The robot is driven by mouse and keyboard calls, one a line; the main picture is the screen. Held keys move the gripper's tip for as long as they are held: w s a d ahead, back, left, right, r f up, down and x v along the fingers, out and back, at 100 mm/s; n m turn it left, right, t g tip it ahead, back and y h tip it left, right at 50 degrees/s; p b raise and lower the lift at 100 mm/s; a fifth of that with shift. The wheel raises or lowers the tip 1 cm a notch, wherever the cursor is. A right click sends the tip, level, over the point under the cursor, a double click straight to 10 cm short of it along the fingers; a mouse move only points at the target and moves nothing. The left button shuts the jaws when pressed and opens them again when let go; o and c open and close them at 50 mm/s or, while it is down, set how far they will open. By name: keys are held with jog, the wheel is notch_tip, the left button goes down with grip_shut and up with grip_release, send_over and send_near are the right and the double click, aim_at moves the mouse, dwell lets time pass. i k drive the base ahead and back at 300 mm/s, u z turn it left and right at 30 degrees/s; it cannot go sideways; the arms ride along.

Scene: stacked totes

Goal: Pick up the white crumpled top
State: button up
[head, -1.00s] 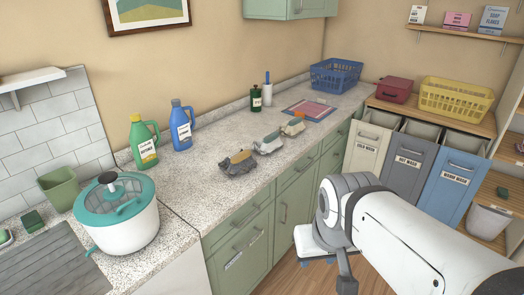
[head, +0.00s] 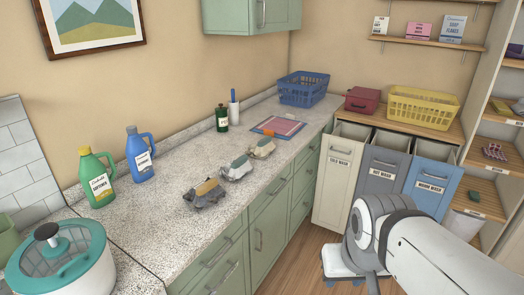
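Three crumpled cloth bundles lie in a row on the speckled counter (head: 150,215). The nearest bundle (head: 205,194) is dark grey with a mustard patch on top. The middle bundle (head: 237,169) looks whitish with a grey-green patch. The middle and far ones are both light, and at this size I cannot tell for sure which is the white top. My arm shows at the lower right, apart from the bundles. My gripper's fingers are not visible.
Green (head: 97,178) and blue (head: 140,154) bottles stand left of the bundles. A dark green bottle (head: 222,118), a pink-and-blue mat (head: 278,127) and a blue basket (head: 303,90) are behind. Labelled bins (head: 380,168) stand right, below a yellow basket (head: 422,108). Counter around the bundles is clear.

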aim_at(235, 169)
jog(key=z, duration=0.35)
jog(key=i, duration=1.95)
jog(key=u, duration=0.55)
jog(key=k, duration=0.8)
jog(key=u, duration=0.2)
jog(key=i, duration=0.9)
jog(key=z, duration=0.05)
